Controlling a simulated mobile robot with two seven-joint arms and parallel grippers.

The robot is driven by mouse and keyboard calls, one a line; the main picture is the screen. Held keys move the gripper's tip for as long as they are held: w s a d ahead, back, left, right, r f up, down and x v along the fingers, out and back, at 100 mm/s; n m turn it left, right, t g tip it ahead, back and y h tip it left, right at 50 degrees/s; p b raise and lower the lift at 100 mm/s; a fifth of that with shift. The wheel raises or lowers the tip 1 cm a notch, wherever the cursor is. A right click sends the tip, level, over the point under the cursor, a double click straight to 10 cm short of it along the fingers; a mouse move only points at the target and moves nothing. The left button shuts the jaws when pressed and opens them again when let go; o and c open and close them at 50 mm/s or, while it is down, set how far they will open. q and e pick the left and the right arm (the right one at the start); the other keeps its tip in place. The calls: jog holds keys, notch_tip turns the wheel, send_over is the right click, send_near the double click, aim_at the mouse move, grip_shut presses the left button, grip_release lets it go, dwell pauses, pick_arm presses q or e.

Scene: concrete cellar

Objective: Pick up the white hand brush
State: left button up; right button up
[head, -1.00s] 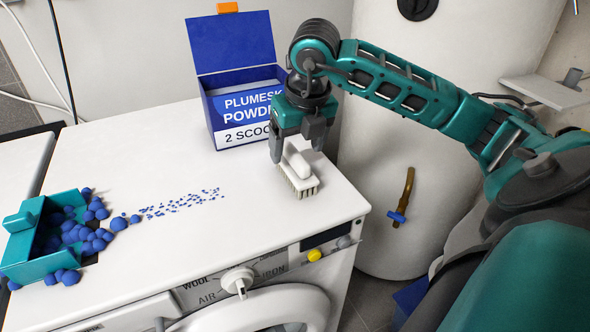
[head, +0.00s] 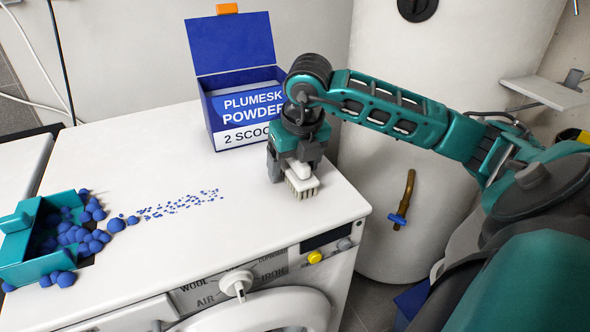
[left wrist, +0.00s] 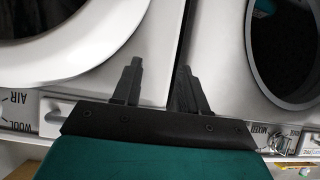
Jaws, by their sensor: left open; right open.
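The white hand brush (head: 302,183) stands bristles down on top of the white washing machine (head: 230,185), near its right edge. My right gripper (head: 293,167) is open, pointing down at the brush. Its fingers reach down on either side of the handle and partly hide it; I cannot tell whether they touch it. My left gripper is outside the head view. In the left wrist view it (left wrist: 160,82) is open and empty, in front of machine fronts with round doors.
The blue powder box (head: 248,115) with its lid up stands just behind the right gripper. A teal drawer (head: 45,235) with blue balls lies at the left. Blue specks (head: 180,204) are scattered mid-top. A white tank (head: 430,130) stands to the right.

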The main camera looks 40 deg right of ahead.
pick_arm(q)
jog(key=shift+s+f, duration=0.15)
jog(key=shift+f, duration=0.15)
pick_arm(e)
jog(key=shift+f, duration=0.1)
jog(key=c, duration=1.2)
pick_arm(q)
jog(key=shift+r, duration=0.15)
pick_arm(e)
jog(key=shift+r+p, duration=0.35)
jog(key=shift+r, duration=0.15)
pick_arm(q)
jog(key=a+r+p, duration=0.1)
jog(key=p, duration=0.1)
jog(key=s+a+r+p, duration=0.1)
jog(key=p, duration=0.2)
jog(key=shift+a+r+y, duration=0.1)
jog(key=shift+r+y, duration=0.2)
pick_arm(e)
notch_tip(320, 180, up, 20)
jog(key=shift+f, duration=0.25)
pick_arm(q)
jog(key=shift+f, duration=0.15)
